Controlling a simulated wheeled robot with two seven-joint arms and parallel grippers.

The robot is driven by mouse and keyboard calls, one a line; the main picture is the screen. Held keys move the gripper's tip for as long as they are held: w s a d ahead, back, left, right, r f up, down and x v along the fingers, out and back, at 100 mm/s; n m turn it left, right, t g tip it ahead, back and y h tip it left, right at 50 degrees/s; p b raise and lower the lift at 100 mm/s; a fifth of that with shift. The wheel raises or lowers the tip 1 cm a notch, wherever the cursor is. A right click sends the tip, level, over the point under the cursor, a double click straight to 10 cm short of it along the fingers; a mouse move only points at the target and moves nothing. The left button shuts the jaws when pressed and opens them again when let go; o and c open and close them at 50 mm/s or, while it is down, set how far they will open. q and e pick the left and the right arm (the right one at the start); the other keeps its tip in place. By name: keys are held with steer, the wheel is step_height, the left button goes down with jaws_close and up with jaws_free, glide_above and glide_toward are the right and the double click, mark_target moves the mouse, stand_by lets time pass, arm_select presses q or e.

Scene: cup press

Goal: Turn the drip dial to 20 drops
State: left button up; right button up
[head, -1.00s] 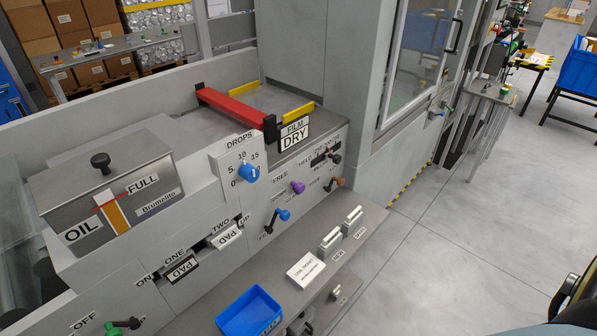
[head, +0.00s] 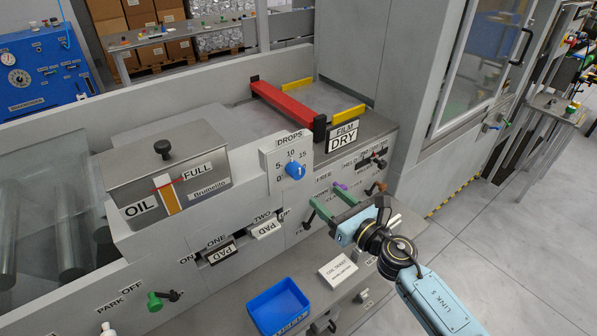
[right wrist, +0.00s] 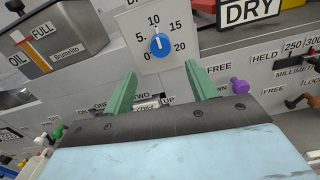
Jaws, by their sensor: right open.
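The drip dial is a blue knob (head: 295,170) on a pale DROPS plate (head: 276,183) marked 0, 5, 10, 15 and 20, beside the OIL tank (head: 166,182). In the right wrist view the knob (right wrist: 161,47) shows a white mark pointing up, roughly toward 10. My right gripper (head: 324,195) is open, its two green fingers apart and empty. It is in front of the panel, below and right of the knob in the head view. In the right wrist view the knob appears above and between the fingertips (right wrist: 160,70), not touching them. My left gripper is out of view.
A purple knob (right wrist: 239,86) is near the right finger in the wrist view. A red bar (head: 283,106) lies above the panel.

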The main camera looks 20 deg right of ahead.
mark_target(300, 174)
steer(key=x, duration=1.1)
steer(key=shift+f+b, duration=0.15)
steer(key=shift+b, duration=0.25)
steer(key=shift+x, duration=0.9)
steer(key=c, duration=1)
